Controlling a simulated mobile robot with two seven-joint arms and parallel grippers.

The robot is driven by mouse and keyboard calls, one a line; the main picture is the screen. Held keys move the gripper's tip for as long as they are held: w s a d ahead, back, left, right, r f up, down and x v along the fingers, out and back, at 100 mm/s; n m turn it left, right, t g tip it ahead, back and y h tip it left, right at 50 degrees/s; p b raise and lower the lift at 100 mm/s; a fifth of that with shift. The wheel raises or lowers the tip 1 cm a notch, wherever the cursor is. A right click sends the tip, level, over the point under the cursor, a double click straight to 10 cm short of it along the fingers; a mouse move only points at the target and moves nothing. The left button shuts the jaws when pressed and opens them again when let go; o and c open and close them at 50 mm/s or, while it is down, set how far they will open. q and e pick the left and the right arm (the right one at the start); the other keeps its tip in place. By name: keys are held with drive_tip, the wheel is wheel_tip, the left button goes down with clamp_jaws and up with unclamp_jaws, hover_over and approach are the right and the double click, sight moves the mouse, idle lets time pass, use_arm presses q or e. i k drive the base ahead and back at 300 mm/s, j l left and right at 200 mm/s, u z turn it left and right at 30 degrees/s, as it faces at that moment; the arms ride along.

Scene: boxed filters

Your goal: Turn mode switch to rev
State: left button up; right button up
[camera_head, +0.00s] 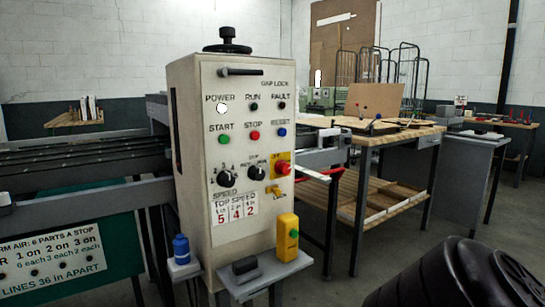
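The mode switch (257,172) is a black rotary knob with a pale pointer line. It sits on the front of a cream control cabinet (205,120), right of the larger black speed knob (226,181) and left of a red stop button (283,168) on a yellow plate. Small labels ring the switch; they are too small to read surely, and its pointer looks roughly upright. Neither of my grippers is in view, and nothing touches the switch.
Green, red and blue buttons are above the knobs. A grey shelf (265,274) below holds a yellow box (287,236) and a black block (245,266). A blue bottle (181,249) stands at left. A dark rounded shape fills the bottom right. A wooden workbench (390,140) stands behind.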

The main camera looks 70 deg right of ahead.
sight(254, 172)
drive_tip(key=z, duration=1.8)
